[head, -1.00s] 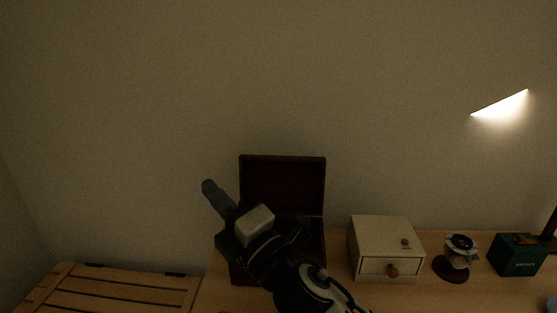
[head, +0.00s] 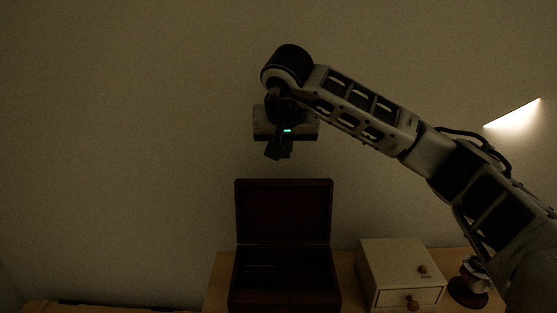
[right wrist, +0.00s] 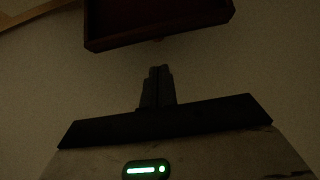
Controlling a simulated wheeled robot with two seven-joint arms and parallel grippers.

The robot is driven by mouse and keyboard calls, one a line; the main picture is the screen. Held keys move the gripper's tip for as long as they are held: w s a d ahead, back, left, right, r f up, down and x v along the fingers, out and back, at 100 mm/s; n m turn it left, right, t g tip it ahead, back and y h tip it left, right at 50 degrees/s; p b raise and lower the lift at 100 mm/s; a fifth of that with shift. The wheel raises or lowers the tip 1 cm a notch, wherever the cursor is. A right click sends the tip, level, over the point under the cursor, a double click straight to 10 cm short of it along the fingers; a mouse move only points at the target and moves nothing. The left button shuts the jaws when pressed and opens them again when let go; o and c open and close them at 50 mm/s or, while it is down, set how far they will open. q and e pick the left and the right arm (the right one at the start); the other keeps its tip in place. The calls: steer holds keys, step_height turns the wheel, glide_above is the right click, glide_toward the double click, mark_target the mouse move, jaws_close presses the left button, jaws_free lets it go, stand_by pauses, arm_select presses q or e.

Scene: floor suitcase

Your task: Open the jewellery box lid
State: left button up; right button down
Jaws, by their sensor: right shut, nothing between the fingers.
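The dark red-brown jewellery box (head: 284,303) stands on the wooden surface in the head view. Its lid (head: 284,211) is up, standing near upright at the back, and the dark inside shows. My right gripper (head: 278,155) is above the raised lid, apart from it, with its fingers shut and empty. In the right wrist view the shut fingers (right wrist: 158,75) show in the middle, and a dark red-brown panel edge, likely the lid (right wrist: 158,34), is at the top. My left gripper is not in view.
A pale box with a small drawer (head: 398,272) stands right of the jewellery box. A watch on a dark stand (head: 470,288) is further right, partly behind my right arm. The plain wall is behind. A slatted wooden piece (head: 80,306) is at lower left.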

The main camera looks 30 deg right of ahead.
mark_target(283, 171)
steer(key=p+x, duration=0.1)
steer(key=x, duration=0.7)
steer(key=shift+f, duration=0.15)
steer(key=shift+w+d+f, duration=0.1)
steer(key=shift+w+f, duration=0.1)
steer(key=shift+f, duration=0.15)
